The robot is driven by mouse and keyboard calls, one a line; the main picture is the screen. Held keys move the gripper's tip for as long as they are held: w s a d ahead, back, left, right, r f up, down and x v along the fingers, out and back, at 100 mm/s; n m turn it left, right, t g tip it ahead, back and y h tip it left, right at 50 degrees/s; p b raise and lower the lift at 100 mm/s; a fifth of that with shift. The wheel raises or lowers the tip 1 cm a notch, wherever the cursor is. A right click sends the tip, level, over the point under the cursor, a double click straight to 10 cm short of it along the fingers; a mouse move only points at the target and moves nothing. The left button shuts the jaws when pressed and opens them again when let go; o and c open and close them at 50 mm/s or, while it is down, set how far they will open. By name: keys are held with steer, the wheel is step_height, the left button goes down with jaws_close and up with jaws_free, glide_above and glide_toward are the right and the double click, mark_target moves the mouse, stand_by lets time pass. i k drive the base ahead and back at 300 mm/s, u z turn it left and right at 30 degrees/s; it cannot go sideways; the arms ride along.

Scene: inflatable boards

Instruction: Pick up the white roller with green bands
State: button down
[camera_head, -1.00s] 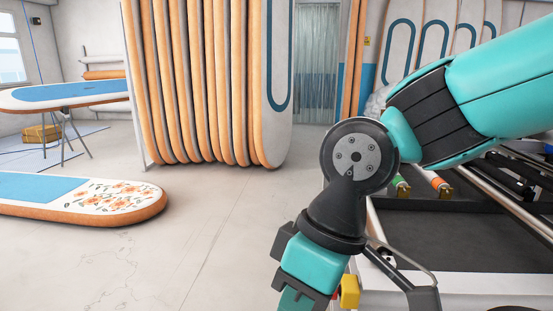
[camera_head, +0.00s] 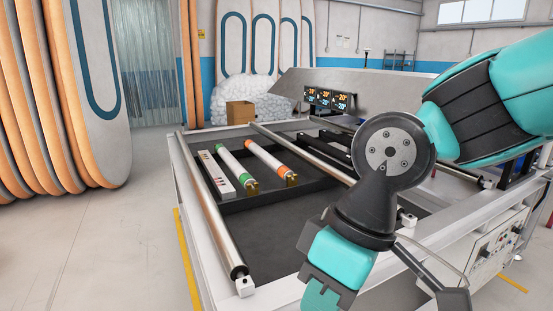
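The white roller with green bands (camera_head: 247,168) lies in a dark tray on the machine table, left of centre. It has a green band near each end and a brass-coloured fitting at its near end. A similar white roller with orange bands (camera_head: 271,162) lies just to its right, apart from it. My gripper is at the bottom of the view, and its fingertips are cut off by the lower edge. My arm comes in from the right. The gripper is well in front of the green-banded roller and not touching it.
A white strip (camera_head: 216,174) lies left of the rollers. A long metal roller (camera_head: 210,215) runs along the table's left side. Digital displays (camera_head: 330,99) and a cardboard box (camera_head: 240,112) stand behind. Upright boards (camera_head: 95,95) stand at left; the floor (camera_head: 90,240) before them is clear.

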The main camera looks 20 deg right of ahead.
mark_target(244, 178)
steer(key=u, duration=0.9)
steer(key=k, duration=1.25)
steer(key=u, duration=0.9)
steer(key=i, duration=1.1)
steer(key=z, duration=0.45)
steer(key=i, duration=2.5)
steer(key=z, duration=0.5)
steer(key=i, duration=2.1)
steer(key=z, duration=1.05)
steer(key=i, duration=1.1)
steer(key=z, duration=1.85)
steer(key=i, duration=0.95)
steer(key=z, duration=0.8)
